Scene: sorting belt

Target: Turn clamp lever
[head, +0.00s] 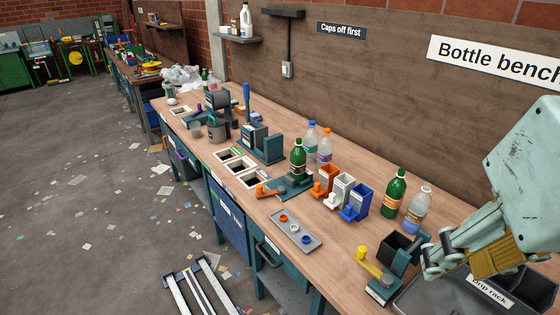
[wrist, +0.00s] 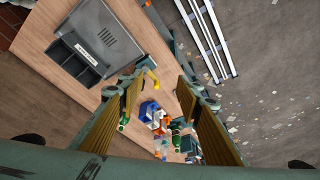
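An orange lever (head: 266,190) sits on a dark teal clamp fixture (head: 293,187) at mid-bench, beside the green bottle (head: 298,160). A second lever, yellow (head: 362,253), stands on a small teal fixture (head: 381,289) near the front right edge, by a black box (head: 400,247). I cannot tell which lever the task names. My gripper (head: 438,256) is at the right, above the drip rack and apart from both levers. In the wrist view its fingers (wrist: 158,94) are spread and empty. The yellow lever (wrist: 155,85) shows farther off between them.
The drip rack (head: 490,291) lies below my gripper. Another green bottle (head: 395,193) and a clear bottle (head: 418,210) stand behind the yellow lever. Orange, white and blue holders (head: 357,202) stand mid-bench, with a grey cap tray (head: 296,232) in front.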

